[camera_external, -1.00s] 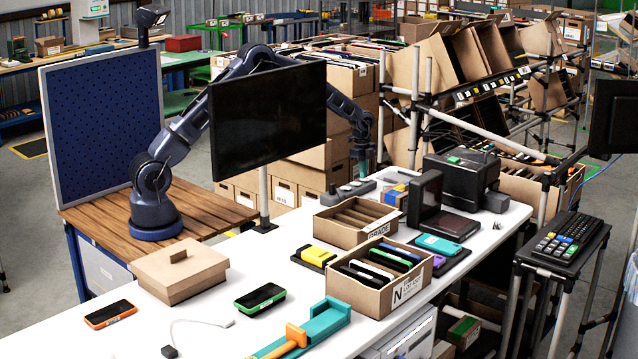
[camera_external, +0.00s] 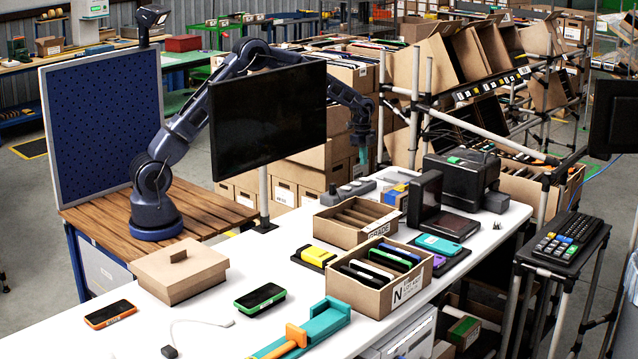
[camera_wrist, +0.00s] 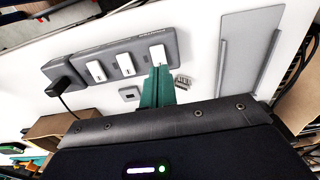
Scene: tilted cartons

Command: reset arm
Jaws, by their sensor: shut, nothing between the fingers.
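My gripper (camera_external: 362,155) hangs at the end of my dark blue arm, which arches behind the black monitor. The gripper points down above the far end of the white table (camera_external: 227,334). Its teal fingers are together and hold nothing. In the wrist view the shut fingers of my gripper (camera_wrist: 158,88) show in front of a grey power strip (camera_wrist: 125,62) with white switches. The fingertips overlap the strip's right end in that picture. I cannot tell how far apart they are.
The monitor (camera_external: 268,115) stands between the camera and my arm. A divided carton (camera_external: 355,222), a carton of phones (camera_external: 375,281) and a black machine (camera_external: 462,180) stand on the table. A lidded box (camera_external: 179,270) sits nearer. Tilted cartons (camera_external: 485,55) fill a rack behind.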

